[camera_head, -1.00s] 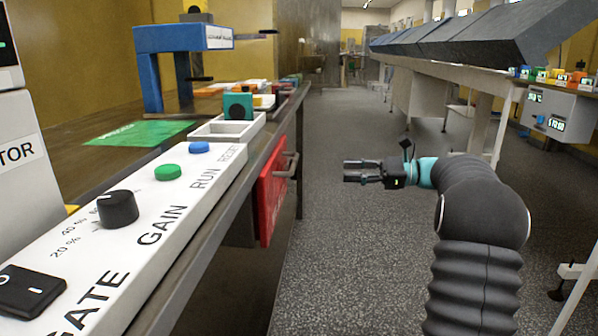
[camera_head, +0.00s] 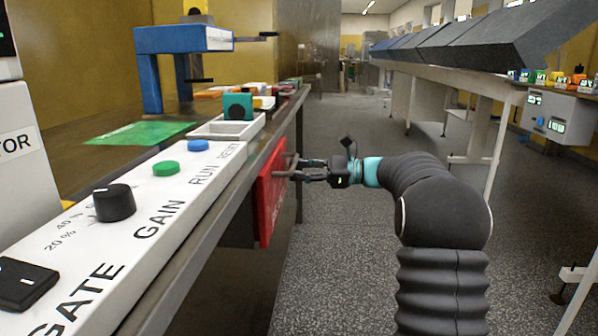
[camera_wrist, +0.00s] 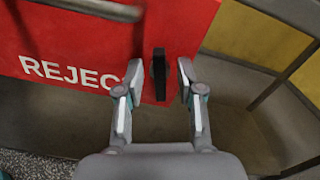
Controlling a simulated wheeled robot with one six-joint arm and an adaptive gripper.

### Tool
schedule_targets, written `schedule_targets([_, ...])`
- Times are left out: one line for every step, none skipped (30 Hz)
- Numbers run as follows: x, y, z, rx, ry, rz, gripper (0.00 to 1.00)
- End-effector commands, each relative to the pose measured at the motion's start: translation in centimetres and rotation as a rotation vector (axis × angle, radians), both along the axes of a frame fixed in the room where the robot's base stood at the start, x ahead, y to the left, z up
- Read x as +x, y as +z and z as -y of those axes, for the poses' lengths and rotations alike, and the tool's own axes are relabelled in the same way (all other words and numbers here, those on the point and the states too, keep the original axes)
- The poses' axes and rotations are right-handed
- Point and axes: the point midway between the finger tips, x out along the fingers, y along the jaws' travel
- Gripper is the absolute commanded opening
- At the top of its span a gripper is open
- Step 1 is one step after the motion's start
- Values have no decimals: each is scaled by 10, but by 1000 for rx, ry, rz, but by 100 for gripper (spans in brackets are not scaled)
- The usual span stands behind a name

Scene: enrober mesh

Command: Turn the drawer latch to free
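The red drawer front (camera_head: 270,196) is below the bench edge in the head view. In the wrist view the red front (camera_wrist: 80,40) carries white lettering reading "REJEC", partly covered by a finger. The dark latch (camera_wrist: 159,75) is an upright bar on the red front in the wrist view. My gripper (camera_head: 292,170) is at the drawer front in the head view. In the wrist view my gripper (camera_wrist: 158,82) is open, with one finger on each side of the latch and gaps between. The latch is hidden in the head view.
A grey bar handle (camera_wrist: 95,8) crosses the red front at upper left in the wrist view. The white control panel (camera_head: 140,215) with knob and buttons lies on the bench. A conveyor (camera_head: 465,75) stands at right. The floor between (camera_head: 340,250) is clear.

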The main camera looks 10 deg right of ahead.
Motion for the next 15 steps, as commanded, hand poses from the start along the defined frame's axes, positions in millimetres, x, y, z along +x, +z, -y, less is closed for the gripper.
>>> schedule_targets([0, 0, -2, 0, 0, 0, 38])
schedule_targets([1, 0, -3, 0, 0, 0, 38])
schedule_targets([1, 0, -3, 0, 0, 0, 38])
schedule_targets([1, 0, -3, 0, 0, 0, 38])
schedule_targets([1, 0, -3, 0, -1, 0, 38])
schedule_targets([1, 0, -3, 0, -1, 0, 38])
schedule_targets([1, 0, -3, -1, -1, 0, 38])
schedule_targets([1, 0, -3, -1, -1, 0, 38])
schedule_targets([1, 0, -3, -1, -1, 0, 38])
schedule_targets([1, 0, -3, -1, 0, 0, 38])
schedule_targets([1, 0, -3, -1, 0, 0, 30])
schedule_targets([1, 0, -3, -1, 0, 0, 20])
schedule_targets([1, 0, -3, -1, 0, 0, 12])
schedule_targets([1, 0, -3, -1, 0, 0, 5])
schedule_targets([1, 0, -3, -1, 0, 0, 0])
